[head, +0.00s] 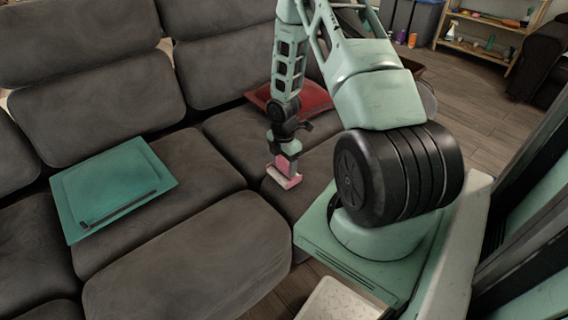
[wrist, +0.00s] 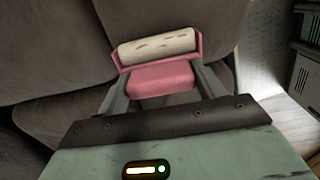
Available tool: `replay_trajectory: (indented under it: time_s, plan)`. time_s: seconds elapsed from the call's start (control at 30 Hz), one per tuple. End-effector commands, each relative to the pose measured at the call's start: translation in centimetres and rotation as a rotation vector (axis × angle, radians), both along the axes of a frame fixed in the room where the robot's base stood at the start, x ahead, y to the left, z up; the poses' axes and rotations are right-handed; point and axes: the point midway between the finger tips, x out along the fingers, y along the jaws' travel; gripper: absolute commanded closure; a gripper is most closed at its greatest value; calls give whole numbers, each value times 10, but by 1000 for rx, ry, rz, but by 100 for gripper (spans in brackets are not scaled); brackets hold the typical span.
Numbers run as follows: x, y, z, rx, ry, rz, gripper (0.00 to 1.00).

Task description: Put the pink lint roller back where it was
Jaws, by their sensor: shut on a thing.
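The pink lint roller (head: 284,174) is in my gripper (head: 278,157), which points down over the grey sofa's seat (head: 248,147). In the wrist view, the pink handle part (wrist: 160,80) sits between the two fingers of my gripper (wrist: 162,84). The pale roller (wrist: 158,46) faces away from the gripper. The lint roller is low over the front part of a seat cushion; I cannot tell whether it touches the cushion.
A teal flat object (head: 112,185) lies on the left seat cushions. A red object (head: 309,98) lies on the sofa behind my arm. A wooden shelf (head: 478,38) with small items stands at the back right. The wooden floor (head: 466,98) is clear there.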

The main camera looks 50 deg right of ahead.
Motion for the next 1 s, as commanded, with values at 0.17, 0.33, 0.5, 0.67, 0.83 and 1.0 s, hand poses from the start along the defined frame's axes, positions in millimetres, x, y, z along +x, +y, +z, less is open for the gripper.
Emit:
replay_trajectory:
  time_s: [0.17,0.33,0.5,0.67,0.83,1.0]
  plan:
    - [0,0,-1,0,0,0,50]
    - [0,0,-2,0,1,0,10]
    - [0,0,-2,0,1,0,10]
    - [0,0,1,0,0,0,10]
    - [0,-1,24,0,-2,-1,10]
    - [0,-1,62,-2,-3,-1,10]
